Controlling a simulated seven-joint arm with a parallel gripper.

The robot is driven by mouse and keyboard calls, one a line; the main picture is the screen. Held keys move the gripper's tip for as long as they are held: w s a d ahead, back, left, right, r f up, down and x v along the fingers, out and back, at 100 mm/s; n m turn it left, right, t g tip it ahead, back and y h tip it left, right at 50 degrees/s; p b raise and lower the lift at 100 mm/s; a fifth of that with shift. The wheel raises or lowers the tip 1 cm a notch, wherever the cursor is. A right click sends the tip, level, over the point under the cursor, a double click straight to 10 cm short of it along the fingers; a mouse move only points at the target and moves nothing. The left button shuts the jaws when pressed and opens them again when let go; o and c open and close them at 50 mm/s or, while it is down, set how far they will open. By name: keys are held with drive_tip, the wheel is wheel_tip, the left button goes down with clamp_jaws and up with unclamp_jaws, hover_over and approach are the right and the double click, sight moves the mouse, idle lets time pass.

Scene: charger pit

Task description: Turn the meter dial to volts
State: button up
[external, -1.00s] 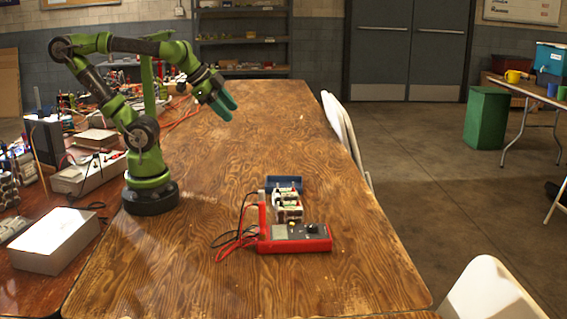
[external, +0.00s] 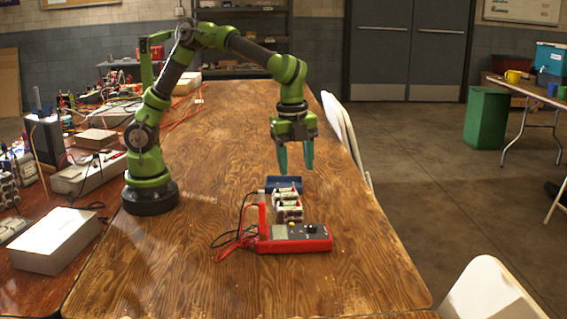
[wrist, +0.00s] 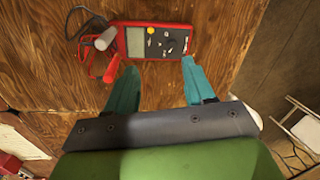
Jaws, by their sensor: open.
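A red meter (external: 262,246) lies flat on the wooden table, with a grey screen at its left and a dark panel at its right. A small black dial (external: 312,229) sits on that panel; its pointing direction is too small to read. The meter also shows at the top of the wrist view (wrist: 155,56), with a yellow button on its panel. My gripper (external: 295,171) points down with its teal fingers apart and empty, above and behind the meter. In the wrist view the fingers (wrist: 159,68) point toward the meter's near edge, not touching it.
Red and black probe leads (external: 238,238) lie left of the meter. White battery-like blocks (external: 288,207) and a blue box (external: 284,184) stand behind it. White chairs (external: 345,135) stand along the right table edge. The table in front of the meter is clear.

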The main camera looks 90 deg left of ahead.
sight(312, 225)
drive_tip(key=w+d+r+m+g, duration=0.1)
drive_tip(key=w+d+r+m, duration=0.1)
drive_tip(key=w+m, duration=0.15)
drive_tip(key=shift+n, duration=0.35)
drive_tip(key=f, duration=1.6)
drive_tip(key=shift+w+f, duration=0.15)
drive_tip(key=shift+w, duration=0.05)
drive_tip(key=shift+c, duration=0.4)
clamp_jaws()
